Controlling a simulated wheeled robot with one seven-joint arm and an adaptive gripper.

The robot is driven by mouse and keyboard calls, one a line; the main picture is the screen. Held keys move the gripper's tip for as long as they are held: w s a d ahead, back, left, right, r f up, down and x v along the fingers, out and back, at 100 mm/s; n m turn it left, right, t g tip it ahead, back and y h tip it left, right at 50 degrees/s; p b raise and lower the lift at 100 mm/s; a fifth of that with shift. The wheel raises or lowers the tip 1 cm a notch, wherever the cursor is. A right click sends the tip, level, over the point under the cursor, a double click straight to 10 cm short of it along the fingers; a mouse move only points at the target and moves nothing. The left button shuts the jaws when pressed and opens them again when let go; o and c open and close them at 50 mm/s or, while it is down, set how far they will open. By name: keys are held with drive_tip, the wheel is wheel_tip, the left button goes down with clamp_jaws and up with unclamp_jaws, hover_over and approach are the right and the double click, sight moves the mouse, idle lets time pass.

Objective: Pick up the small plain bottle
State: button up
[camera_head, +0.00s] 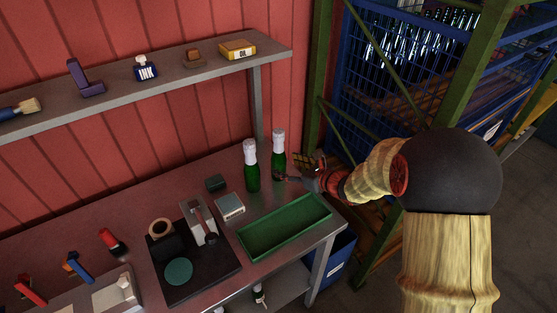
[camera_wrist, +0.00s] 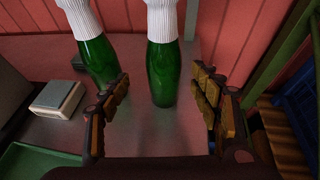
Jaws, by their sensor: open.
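Two green bottles with white sleeves over their necks stand upright on the bench: a left one (camera_head: 252,178) and a right one (camera_head: 278,160). Neither shows a label, and I cannot tell which is the small plain one. My gripper (camera_head: 294,168) is open and empty beside the right bottle. In the wrist view, the right bottle (camera_wrist: 162,72) shows between the spread fingers of my gripper (camera_wrist: 163,92); I cannot tell whether they touch it. The left bottle (camera_wrist: 97,55) is outside the left finger. Both bottle tops are cut off there.
A green tray (camera_head: 244,243) lies at the bench's front right, with a small scale-like box (camera_head: 229,207) behind it. A dark board (camera_head: 213,281) with a press is further left. A shelf (camera_head: 130,90) and green rack posts (camera_head: 317,90) stand nearby.

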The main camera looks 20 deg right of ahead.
sight(284, 165)
drive_tip(key=x, duration=0.1)
drive_tip(key=b+x, duration=0.1)
drive_tip(key=x, duration=0.3)
drive_tip(key=shift+w+d+f+b, duration=0.15)
drive_tip(key=shift+d+f+b, duration=0.1)
drive_tip(key=shift+f+b, duration=0.1)
drive_tip(key=shift+w+a+f, duration=0.1)
drive_tip(key=shift+w+a, duration=0.1)
drive_tip(key=shift+w, duration=0.3)
drive_tip(key=shift+c, duration=0.8)
clamp_jaws()
